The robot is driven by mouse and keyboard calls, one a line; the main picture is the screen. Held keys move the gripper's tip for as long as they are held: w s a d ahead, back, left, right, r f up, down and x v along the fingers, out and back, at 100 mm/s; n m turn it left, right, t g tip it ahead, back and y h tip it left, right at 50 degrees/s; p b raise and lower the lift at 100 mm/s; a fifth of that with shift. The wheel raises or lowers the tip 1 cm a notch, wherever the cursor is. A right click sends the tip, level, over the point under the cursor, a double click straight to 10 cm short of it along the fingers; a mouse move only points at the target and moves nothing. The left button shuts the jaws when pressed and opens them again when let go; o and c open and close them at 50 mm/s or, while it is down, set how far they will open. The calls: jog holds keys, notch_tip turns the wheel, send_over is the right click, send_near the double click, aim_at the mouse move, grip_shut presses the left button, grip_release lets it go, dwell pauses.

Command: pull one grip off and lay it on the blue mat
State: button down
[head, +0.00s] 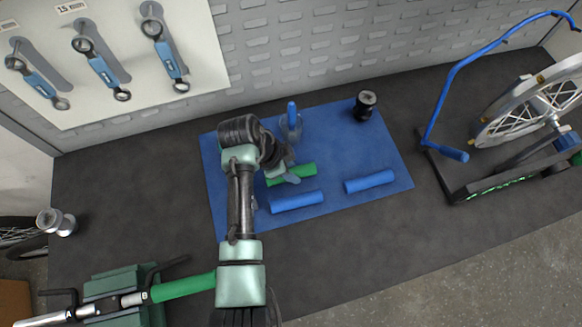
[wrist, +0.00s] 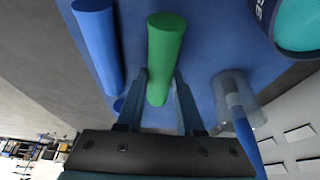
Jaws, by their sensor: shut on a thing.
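A green grip (head: 293,174) is at my gripper (head: 285,172), low over or on the blue mat (head: 388,150); I cannot tell whether it touches the mat. In the wrist view my gripper (wrist: 160,82) has one finger on each side of the green grip (wrist: 166,45), shut on its near end. Another green grip (head: 183,286) is on the handlebar at the bottom left. Two blue grips lie on the mat, one nearer my gripper (head: 296,201) and one to the right (head: 369,181). My arm hides part of the mat.
A clear cup holding a blue-handled tool (head: 291,122) and a black jar (head: 366,105) stand toward the mat's back. Wrenches (head: 103,70) hang on the wall board. The mat's right part has bare room.

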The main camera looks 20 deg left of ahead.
jog(key=shift+f+b, duration=0.3)
jog(key=shift+f, duration=0.15)
dwell(0.3)
jog(key=shift+c, duration=2.3)
grip_release()
jog(key=b+v, duration=0.1)
jog(key=v, duration=1.2)
jog(key=shift+w, duration=0.15)
